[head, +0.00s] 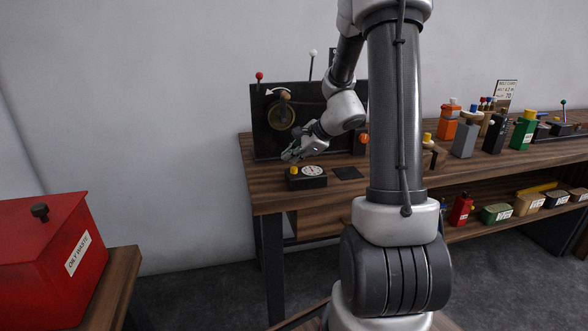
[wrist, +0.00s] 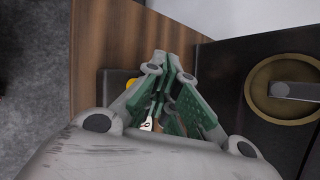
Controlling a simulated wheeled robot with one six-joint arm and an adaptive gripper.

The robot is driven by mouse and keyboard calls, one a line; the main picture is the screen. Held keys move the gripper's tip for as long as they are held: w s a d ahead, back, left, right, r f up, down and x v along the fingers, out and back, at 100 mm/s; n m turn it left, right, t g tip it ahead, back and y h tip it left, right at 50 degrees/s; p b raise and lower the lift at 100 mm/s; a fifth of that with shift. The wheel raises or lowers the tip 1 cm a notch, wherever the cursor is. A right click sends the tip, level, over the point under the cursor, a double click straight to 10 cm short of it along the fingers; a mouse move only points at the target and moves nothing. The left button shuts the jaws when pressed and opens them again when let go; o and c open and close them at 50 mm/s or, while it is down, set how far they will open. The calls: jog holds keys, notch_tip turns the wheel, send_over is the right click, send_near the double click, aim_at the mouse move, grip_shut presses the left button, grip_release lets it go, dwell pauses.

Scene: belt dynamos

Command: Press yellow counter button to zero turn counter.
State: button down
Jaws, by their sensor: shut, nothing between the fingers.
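The turn counter (head: 313,182) is a low black box with a round white dial, on the left end of the wooden bench. The yellow counter button (head: 294,170) stands on its left part. In the wrist view the yellow button (wrist: 131,84) shows only as a sliver behind the fingers, and most of the counter is hidden. My gripper (head: 288,157) is shut and empty, with its tips a little above and behind the button in the head view. The gripper (wrist: 168,62) also shows in the wrist view, its green-padded fingers together. I see no contact with the button.
A black panel (head: 262,140) with a brass wheel (head: 282,119) and red-topped and white-topped levers stands behind the counter. A dark flat pad (head: 347,173) lies right of it. Several coloured containers stand further right. A red oily waste bin (head: 35,245) is at the left.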

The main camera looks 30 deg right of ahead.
aim_at(292, 169)
jog(key=shift+r, duration=2.45)
jog(key=s+a+f+n+g, duration=0.25)
jog(key=s+n+g, duration=0.25)
jog(key=s+n, duration=0.7)
jog(key=s+a+r+n+h, duration=0.2)
jog(key=s+r+n, duration=0.3)
jog(key=s, duration=0.4)
jog(key=s+a+r+n+t+h, duration=0.1)
jog(key=s+r+n, duration=0.3)
jog(key=s, duration=0.5)
jog(key=shift+s+a+r+n+h, duration=0.25)
jog(key=shift+a+r+n+h, duration=0.2)
jog(key=shift+r, duration=0.35)
jog(key=shift+d, duration=0.1)
